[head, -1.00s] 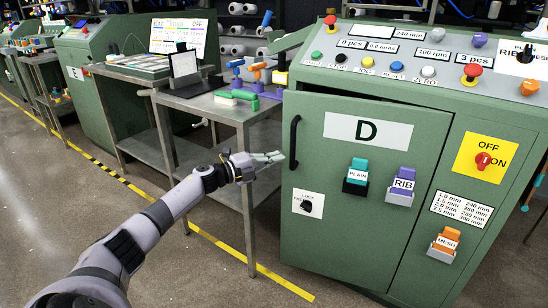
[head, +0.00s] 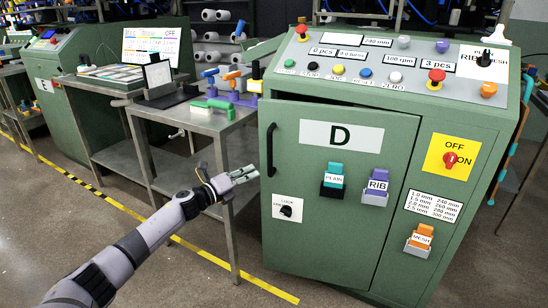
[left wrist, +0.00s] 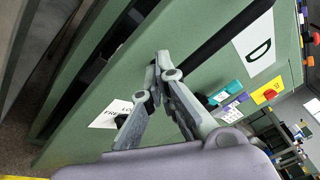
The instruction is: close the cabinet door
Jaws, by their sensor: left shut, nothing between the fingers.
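The green cabinet door (head: 319,190), marked D, stands slightly ajar; a dark gap shows along its top. Its black vertical handle (head: 270,150) is at its left edge. In the left wrist view the door (left wrist: 180,50) shows a dark gap between its edge and the cabinet body, and the handle (left wrist: 215,38) runs behind the fingers. My left gripper (head: 257,173) is shut and empty, just left of the door's edge near the handle's lower end. It also shows in the left wrist view (left wrist: 163,62); I cannot tell whether it touches the door. My right gripper is not in view.
A lock knob (head: 286,211) and plain and rib holders (head: 375,187) sit on the door front. A control panel (head: 400,75) tops the cabinet (head: 420,200). A metal table (head: 215,120) with coloured tools stands to the left. Open floor lies in front.

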